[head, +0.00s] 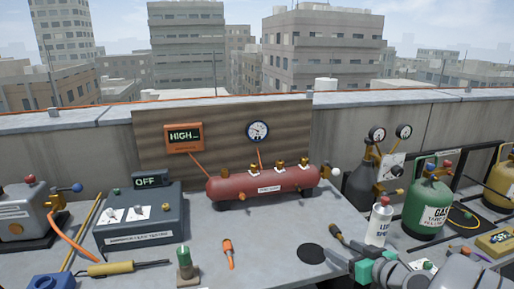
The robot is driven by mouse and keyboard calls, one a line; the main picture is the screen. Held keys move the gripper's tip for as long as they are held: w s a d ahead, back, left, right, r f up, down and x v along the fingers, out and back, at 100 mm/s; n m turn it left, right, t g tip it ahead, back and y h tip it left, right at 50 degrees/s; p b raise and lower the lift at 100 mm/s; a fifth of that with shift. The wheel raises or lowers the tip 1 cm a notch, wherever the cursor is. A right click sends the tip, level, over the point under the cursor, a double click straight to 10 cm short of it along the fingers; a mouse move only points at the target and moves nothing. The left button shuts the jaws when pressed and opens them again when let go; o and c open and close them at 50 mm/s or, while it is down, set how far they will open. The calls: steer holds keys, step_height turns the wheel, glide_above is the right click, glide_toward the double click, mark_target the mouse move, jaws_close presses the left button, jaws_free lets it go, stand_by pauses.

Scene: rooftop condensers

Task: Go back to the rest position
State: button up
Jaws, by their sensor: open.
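My gripper (334,244) shows at the lower right in the head view, above the grey bench top (285,262). Its two dark fingers point left and stand apart, with nothing seen between them. A teal part and my grey arm links show behind the fingers, running off the bottom right edge. The fingers are just right of a black round patch (311,253) on the bench and left of a white spray bottle (379,222).
A red tank (263,184) with brass valves stands at the back. A grey box (140,217) reading OFF, a screwdriver (229,253) and a green-topped item (185,262) are left. Gas cylinders, including a green one (428,207), stand right. Bare bench lies before the tank.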

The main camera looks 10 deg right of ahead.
steer(key=a+r+g+p, duration=0.1)
steer(key=a, duration=0.3)
steer(key=a+r+n+g+p, duration=0.1)
steer(key=a+g+p, duration=0.1)
steer(key=a, duration=0.2)
steer(key=a+r+g+y+p, duration=0.1)
steer(key=a+g, duration=0.1)
steer(key=a, duration=0.3)
steer(key=shift+s, duration=0.2)
steer(key=s+a+r+m+g+h+p, duration=0.1)
steer(key=s+a+r+g+h+p, duration=0.2)
steer(key=s, duration=0.8)
steer(key=a+r+g+p, duration=0.2)
steer(key=a+r+p, duration=0.2)
steer(key=a+r, duration=0.1)
steer(key=shift+s+a+m+p, duration=0.25)
steer(key=shift+a+m+p, duration=0.15)
steer(key=shift+a, duration=0.1)
